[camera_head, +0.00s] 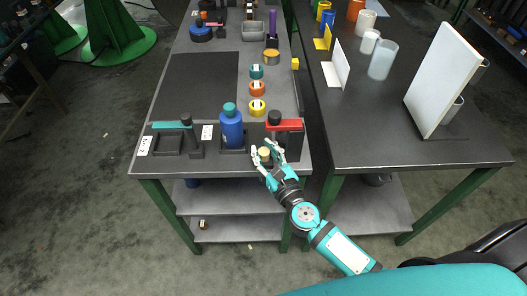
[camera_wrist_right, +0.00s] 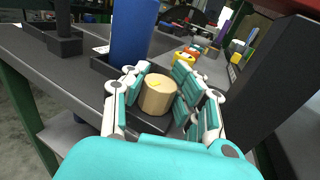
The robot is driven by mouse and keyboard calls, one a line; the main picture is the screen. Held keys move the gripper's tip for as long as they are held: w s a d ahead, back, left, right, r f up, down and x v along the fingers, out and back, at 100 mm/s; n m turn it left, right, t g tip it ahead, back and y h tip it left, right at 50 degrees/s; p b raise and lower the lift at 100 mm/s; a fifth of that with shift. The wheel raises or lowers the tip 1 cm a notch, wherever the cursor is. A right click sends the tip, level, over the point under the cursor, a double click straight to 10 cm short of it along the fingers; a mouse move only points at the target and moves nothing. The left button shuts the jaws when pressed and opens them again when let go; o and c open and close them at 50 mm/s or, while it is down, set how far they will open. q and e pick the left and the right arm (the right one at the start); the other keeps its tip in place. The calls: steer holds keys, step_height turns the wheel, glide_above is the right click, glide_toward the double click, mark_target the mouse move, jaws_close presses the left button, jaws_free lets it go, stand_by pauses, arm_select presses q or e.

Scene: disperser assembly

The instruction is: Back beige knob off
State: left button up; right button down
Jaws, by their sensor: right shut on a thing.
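The beige knob (camera_head: 264,153) is near the front edge of the left table, to the right of the blue bottle. What lies under the knob is mostly hidden by the fingers. My left gripper is not in view.
The blue bottle (camera_head: 231,128) with a teal cap stands close to the left of the gripper. A dark stand with a red top (camera_head: 285,120) is just behind it. Yellow (camera_head: 257,107), orange (camera_head: 257,88) and teal (camera_head: 256,71) round parts line up farther back.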

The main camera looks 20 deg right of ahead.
steer(key=shift+f+n+g+y+b, duration=0.15)
steer(key=shift+n+g+y+b, duration=0.25)
steer(key=shift+n+y, duration=0.7)
stand_by(0.5)
